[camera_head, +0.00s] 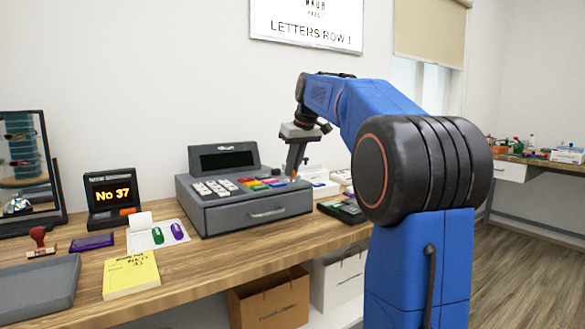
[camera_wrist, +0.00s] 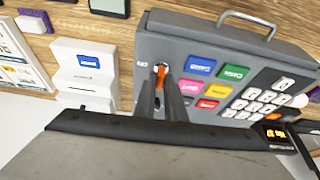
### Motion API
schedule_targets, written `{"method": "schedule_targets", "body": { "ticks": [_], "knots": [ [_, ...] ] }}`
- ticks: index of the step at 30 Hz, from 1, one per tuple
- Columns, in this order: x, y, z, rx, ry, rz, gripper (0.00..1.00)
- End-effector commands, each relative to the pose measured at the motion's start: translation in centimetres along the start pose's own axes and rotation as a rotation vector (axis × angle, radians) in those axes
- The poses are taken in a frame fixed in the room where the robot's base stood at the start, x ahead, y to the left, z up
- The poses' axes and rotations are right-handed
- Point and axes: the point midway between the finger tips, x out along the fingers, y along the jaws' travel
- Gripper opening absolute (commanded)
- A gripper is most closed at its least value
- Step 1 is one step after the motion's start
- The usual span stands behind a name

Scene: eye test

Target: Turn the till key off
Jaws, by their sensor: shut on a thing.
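The grey till (camera_head: 258,213) stands on the wooden counter, with a dark display (camera_head: 226,160), white number keys and coloured keys on top. In the wrist view the till key (camera_wrist: 161,73) is orange and sits in a round lock near the till's corner, beside the coloured keys (camera_wrist: 202,66). Small lettering beside the lock is too small to read surely. My gripper (camera_wrist: 162,92) points down at the lock, its two dark fingers shut on the key. In the head view my gripper (camera_head: 292,172) is over the till's right end. The fingers partly hide the key, and its exact angle is unclear.
A lit display reading No 37 (camera_head: 111,193), a yellow pad (camera_head: 131,275), a stamp (camera_head: 39,240) and a grey tray (camera_head: 38,288) stand left of the till. A dark device (camera_head: 343,210) and white boxes (camera_head: 316,178) are close on its right.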

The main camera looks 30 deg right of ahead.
Motion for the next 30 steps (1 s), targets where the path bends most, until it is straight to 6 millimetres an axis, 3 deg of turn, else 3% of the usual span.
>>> {"method": "schedule_targets", "body": {
  "ticks": [10,12,13,23,30],
  "knots": [
    [0.0,0.0,0.0,-0.002,-0.001,-0.001,0.00],
    [0.0,0.0,0.0,-0.002,-0.001,-0.001,0.22],
    [0.0,0.0,0.0,-0.002,-0.001,-0.001,0.28],
    [-0.1,0.0,0.0,-0.001,0.000,0.000,0.28],
    [-2.8,0.1,-0.1,-0.001,0.003,0.001,0.28]
  ]
}}
